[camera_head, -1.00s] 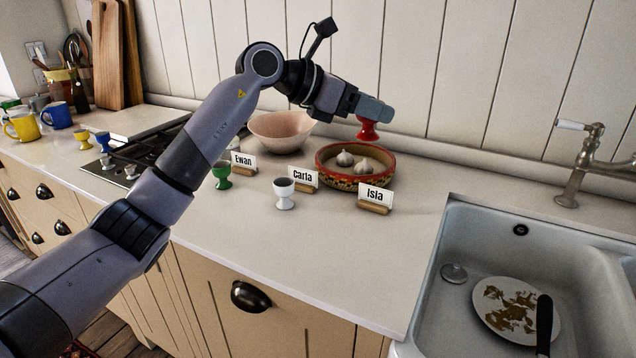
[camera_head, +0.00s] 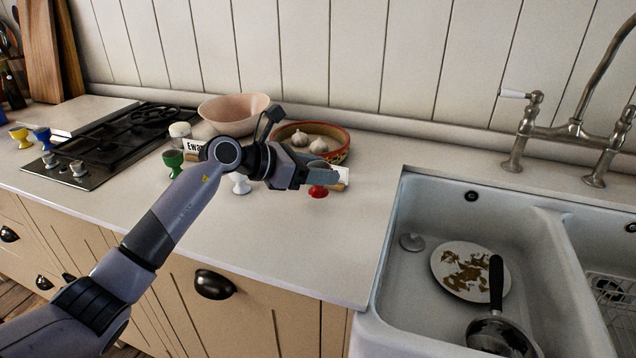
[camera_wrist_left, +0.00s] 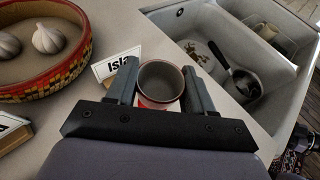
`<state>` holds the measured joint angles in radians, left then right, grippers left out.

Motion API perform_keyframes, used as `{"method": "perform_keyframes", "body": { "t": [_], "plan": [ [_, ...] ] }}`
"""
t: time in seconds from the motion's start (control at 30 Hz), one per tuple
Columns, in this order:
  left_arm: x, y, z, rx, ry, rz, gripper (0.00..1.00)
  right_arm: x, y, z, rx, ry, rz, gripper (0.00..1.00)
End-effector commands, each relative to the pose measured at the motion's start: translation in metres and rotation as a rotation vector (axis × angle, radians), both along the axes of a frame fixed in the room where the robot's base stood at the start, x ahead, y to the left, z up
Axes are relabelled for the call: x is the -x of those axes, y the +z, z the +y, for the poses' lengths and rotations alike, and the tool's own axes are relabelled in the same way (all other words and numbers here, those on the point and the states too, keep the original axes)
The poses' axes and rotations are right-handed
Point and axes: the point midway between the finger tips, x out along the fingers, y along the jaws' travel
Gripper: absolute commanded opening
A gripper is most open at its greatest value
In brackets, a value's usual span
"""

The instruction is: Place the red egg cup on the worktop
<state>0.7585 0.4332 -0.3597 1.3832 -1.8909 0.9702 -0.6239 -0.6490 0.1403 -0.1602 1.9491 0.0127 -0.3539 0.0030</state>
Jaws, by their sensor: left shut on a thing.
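My left gripper (camera_head: 322,179) is shut on the red egg cup (camera_head: 318,191), which shows just below the fingers over the worktop (camera_head: 265,245), near its front right part. In the left wrist view the cup (camera_wrist_left: 160,82) is upright and empty between the two fingertips (camera_wrist_left: 160,88), beside the Isla name card (camera_wrist_left: 117,64). In the head view the gripper mostly covers that card (camera_head: 342,176). I cannot tell whether the cup's foot touches the worktop.
The painted bowl with garlic (camera_head: 338,152) stands behind the gripper. A white egg cup (camera_head: 240,184) and a green egg cup (camera_head: 173,160) stand to its left, by the Ewan card (camera_head: 194,147). The sink (camera_head: 390,275) lies to the right. The worktop's front middle is clear.

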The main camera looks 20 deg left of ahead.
Motion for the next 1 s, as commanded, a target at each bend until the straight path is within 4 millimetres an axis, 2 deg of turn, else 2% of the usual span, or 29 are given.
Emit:
{"method": "perform_keyframes", "body": {
  "t": [0.1,0.2,0.6,0.63,0.7,1.0],
  "plan": [
    [0.000,-0.021,0.000,0.002,0.000,0.005,0.21,0.000,0.000,0.000,0.000,0.000,0.000,0.43],
    [0.000,-0.031,0.000,0.001,0.000,0.003,0.21,0.000,0.001,0.000,0.000,0.000,0.000,0.43],
    [0.000,-0.038,0.000,-0.001,0.000,0.001,0.21,0.000,-0.003,0.000,0.001,-0.001,0.000,0.43],
    [0.000,-0.038,0.000,-0.001,0.000,0.001,0.55,0.000,-0.003,0.000,0.001,-0.001,0.001,0.43],
    [0.000,-0.037,0.000,-0.001,0.000,0.002,0.78,0.000,-0.002,0.000,0.001,-0.001,0.001,0.43],
    [0.000,-0.036,0.000,-0.001,-0.001,0.002,0.78,0.000,-0.001,0.000,0.001,-0.001,0.001,0.43]
  ]
}}
